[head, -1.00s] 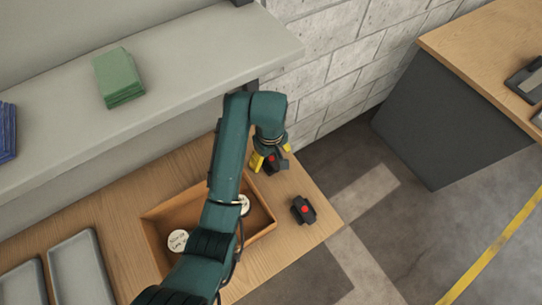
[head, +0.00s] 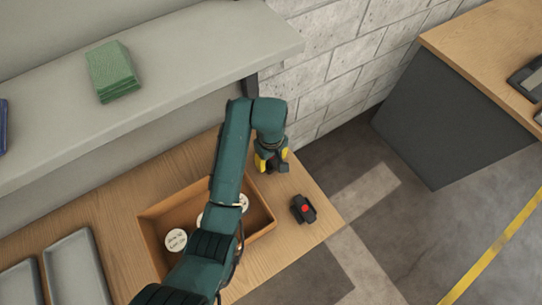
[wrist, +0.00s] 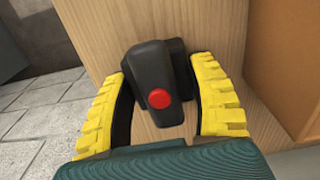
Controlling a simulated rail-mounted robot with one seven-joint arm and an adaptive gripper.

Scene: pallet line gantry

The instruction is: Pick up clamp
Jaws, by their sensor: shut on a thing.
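A black clamp with a round red button (wrist: 159,98) lies between the yellow-padded fingers of my gripper (wrist: 158,70) in the wrist view. The gripper is shut on it, with a finger on either side. In the head view my gripper (head: 270,163) is over the bench's right end, behind the box, and mostly hides this clamp. I cannot tell whether the clamp touches the wood. A second black clamp with a red button (head: 304,209) lies on the bench nearer the front right edge, apart from the gripper.
A wooden box (head: 152,240) holding round white-topped items stands under my arm. Grey trays (head: 77,270) lie at left. A grey shelf (head: 190,60) with green folded cloths (head: 113,72) runs above the bench. A brick wall (head: 340,60) stands behind. The bench ends at right.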

